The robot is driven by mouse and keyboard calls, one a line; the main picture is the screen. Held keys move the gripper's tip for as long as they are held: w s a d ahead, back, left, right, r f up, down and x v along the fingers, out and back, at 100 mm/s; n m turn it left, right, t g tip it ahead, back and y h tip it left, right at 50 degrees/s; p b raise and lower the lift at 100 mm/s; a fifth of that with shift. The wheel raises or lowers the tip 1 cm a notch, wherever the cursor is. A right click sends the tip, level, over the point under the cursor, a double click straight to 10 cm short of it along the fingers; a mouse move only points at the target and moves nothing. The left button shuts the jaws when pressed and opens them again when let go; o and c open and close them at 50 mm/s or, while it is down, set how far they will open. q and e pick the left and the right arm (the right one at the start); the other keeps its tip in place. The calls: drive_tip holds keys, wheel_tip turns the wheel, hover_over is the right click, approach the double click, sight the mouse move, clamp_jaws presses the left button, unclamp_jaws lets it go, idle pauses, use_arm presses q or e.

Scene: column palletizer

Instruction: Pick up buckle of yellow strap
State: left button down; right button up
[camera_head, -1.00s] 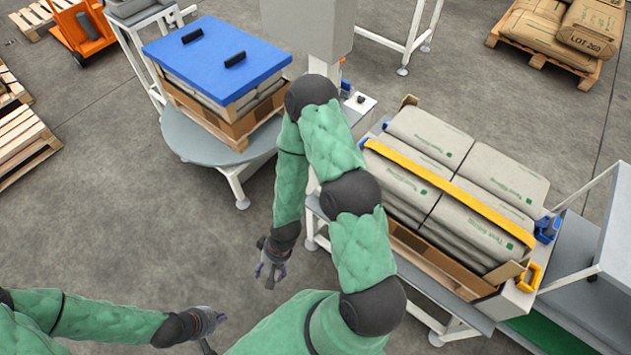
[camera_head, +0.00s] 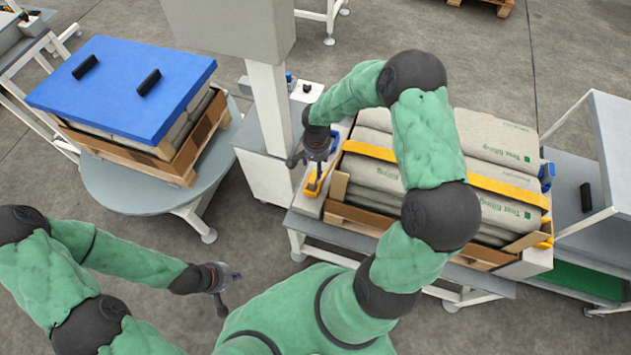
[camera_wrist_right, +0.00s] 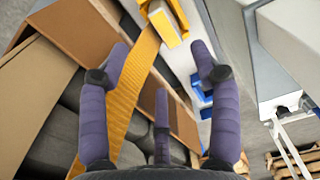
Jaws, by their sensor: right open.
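The yellow strap (camera_head: 480,181) lies across the grey sacks. In the right wrist view it runs as an orange-yellow band (camera_wrist_right: 128,95) beside my fingers. A yellow buckle (camera_head: 312,186) sits at the left end of the crate in the head view. In the right wrist view the yellow buckle (camera_wrist_right: 166,20) lies beyond my fingertips, at the top. My right gripper (camera_head: 311,163) is above the crate's left end, close to the buckle. In its wrist view the right gripper (camera_wrist_right: 160,58) is open and empty. My left gripper (camera_head: 222,289) hangs over the floor, away from the load; its fingers are unclear.
The sacks (camera_head: 374,173) sit in a cardboard-sided crate (camera_head: 352,217) on a conveyor. Blue parts (camera_wrist_right: 203,98) lie beside the strap. A grey column (camera_head: 272,110) stands left of my right gripper. A blue-topped stack (camera_head: 120,90) is further left. Open floor lies below.

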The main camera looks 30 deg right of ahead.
sight(314, 181)
wheel_tip(314, 181, down, 5)
drive_tip(key=shift+a+f+b, duration=0.1)
drive_tip(key=shift+b, duration=0.75)
wheel_tip(314, 181, down, 5)
drive_tip(key=shift+w+r+b, duration=0.1)
drive_tip(key=shift+w+b, duration=0.05)
drive_tip(key=shift+b, duration=1.05)
drive_tip(key=shift+c, duration=0.2)
clamp_jaws()
